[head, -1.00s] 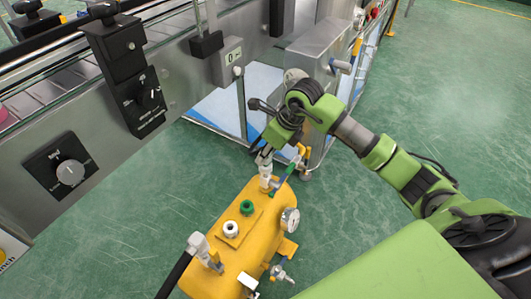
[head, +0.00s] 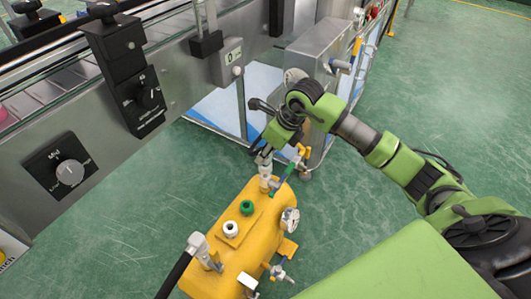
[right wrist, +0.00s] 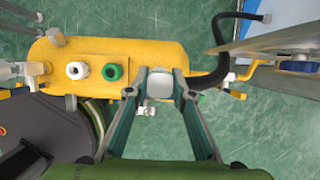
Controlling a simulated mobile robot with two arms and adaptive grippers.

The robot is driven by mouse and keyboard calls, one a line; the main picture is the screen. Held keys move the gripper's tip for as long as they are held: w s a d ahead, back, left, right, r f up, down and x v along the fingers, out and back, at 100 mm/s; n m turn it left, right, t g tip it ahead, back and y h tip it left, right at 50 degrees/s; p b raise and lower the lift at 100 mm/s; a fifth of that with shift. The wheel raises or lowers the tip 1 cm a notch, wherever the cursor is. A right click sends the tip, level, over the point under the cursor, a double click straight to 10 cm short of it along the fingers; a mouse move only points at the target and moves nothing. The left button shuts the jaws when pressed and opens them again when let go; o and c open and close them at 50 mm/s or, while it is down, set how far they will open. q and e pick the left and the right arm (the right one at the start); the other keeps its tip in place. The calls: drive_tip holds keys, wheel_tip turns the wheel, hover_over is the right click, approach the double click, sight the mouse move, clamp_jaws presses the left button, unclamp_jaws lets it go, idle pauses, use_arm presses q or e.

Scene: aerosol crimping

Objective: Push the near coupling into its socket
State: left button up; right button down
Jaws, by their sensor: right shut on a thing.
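A yellow tank (head: 222,268) stands on the floor below the machine. A grey coupling (head: 265,172) is at the tank's far end in the head view. My right gripper (head: 264,160) is shut on it from above; in the right wrist view the grey coupling (right wrist: 160,85) sits between the two fingers. A second grey coupling (head: 197,245) with a black hose is at the tank's end closer to the camera, apart from the gripper. The gripped coupling's seating in its socket is hidden. My left gripper is not in view.
White (head: 230,229) and green (head: 247,208) fittings and a round gauge (head: 290,217) are on the tank. The machine's steel side with black control boxes (head: 128,75) runs along the upper left. Green floor is clear to the right.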

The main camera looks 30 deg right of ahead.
drive_tip(key=shift+f+b, duration=0.45)
drive_tip(key=shift+f, duration=0.1)
idle(1.5)
drive_tip(key=c, duration=1.7)
unclamp_jaws()
drive_tip(key=v, duration=1.2)
